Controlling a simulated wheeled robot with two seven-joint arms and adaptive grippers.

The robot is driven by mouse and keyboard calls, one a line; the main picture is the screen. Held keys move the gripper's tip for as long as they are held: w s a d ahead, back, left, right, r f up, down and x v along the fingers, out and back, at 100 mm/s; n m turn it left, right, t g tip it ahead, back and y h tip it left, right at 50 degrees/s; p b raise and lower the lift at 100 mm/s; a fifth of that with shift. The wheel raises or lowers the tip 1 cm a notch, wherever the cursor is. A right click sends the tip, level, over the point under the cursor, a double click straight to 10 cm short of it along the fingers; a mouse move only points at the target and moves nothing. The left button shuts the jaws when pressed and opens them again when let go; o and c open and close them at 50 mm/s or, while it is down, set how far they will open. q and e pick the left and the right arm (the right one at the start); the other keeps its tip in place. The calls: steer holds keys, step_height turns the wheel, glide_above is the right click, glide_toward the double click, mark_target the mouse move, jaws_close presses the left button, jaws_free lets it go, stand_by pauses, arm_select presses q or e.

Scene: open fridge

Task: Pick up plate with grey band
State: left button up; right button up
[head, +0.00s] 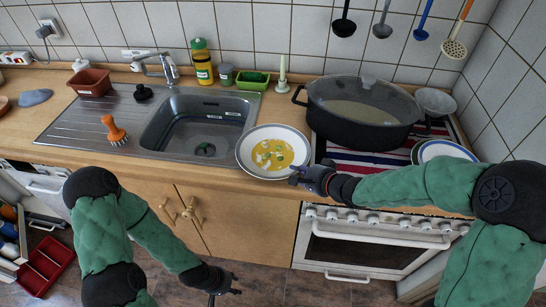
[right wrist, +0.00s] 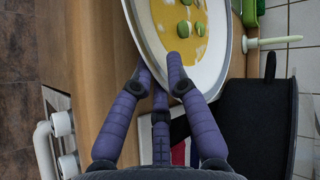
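The plate with grey band (head: 243,146) is white with a thin dark rim line and holds yellow food with green pieces. It is on the counter between sink and stove, overlapping the sink's right edge. My right gripper (head: 304,176) is at its near right rim. In the right wrist view, the plate (right wrist: 208,72) has its rim between the fingertips of my right gripper (right wrist: 158,74), one finger inside the rim and one outside. Whether the plate is off the counter cannot be told. My left gripper (head: 226,288) hangs low before the cabinets, away from the plate; its fingers are unclear.
A large black pot (head: 362,120) stands on the stove right of the plate. Another plate with a blue band (head: 448,146) lies at the far right. A candle (head: 282,75) and a green container (head: 252,80) stand behind. The sink (head: 200,125) is left.

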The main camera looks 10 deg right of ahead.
steer(key=shift+w+a+f, duration=0.2)
steer(key=shift+w+f, duration=0.1)
steer(key=shift+w, duration=0.05)
steer(key=shift+r, duration=0.1)
jaws_close()
steer(key=shift+r, duration=0.1)
